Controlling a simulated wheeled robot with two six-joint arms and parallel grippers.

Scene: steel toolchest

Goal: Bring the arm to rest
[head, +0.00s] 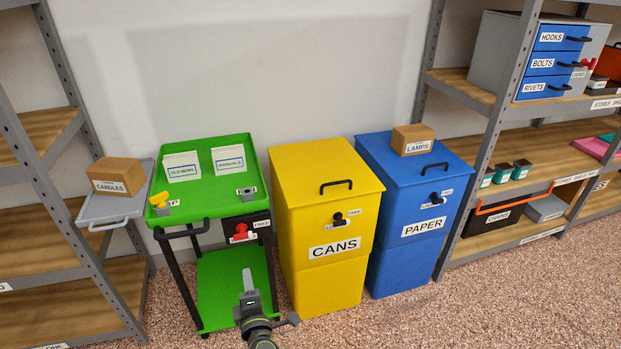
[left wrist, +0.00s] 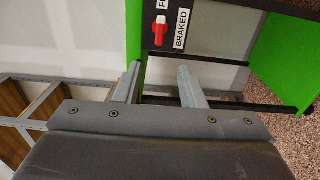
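My left gripper (head: 248,278) is low in front of the green cart (head: 222,205) in the head view. In the left wrist view, the two fingers of my left gripper (left wrist: 158,80) stand apart with nothing between them. The red switch (head: 241,231) on the cart's dark front panel is a little above and beyond the gripper. In the left wrist view the red switch (left wrist: 158,32) is beyond the fingertips, apart from them, beside a label reading BRAKED. My right gripper is not in view.
A yellow CANS bin (head: 327,220) and a blue PAPER bin (head: 412,220) stand right of the cart. A grey tray (head: 110,208) with a CANDLES box (head: 117,176) is at the left shelf. Shelving (head: 480,215) stands right. Speckled floor (head: 470,310) is clear at front right.

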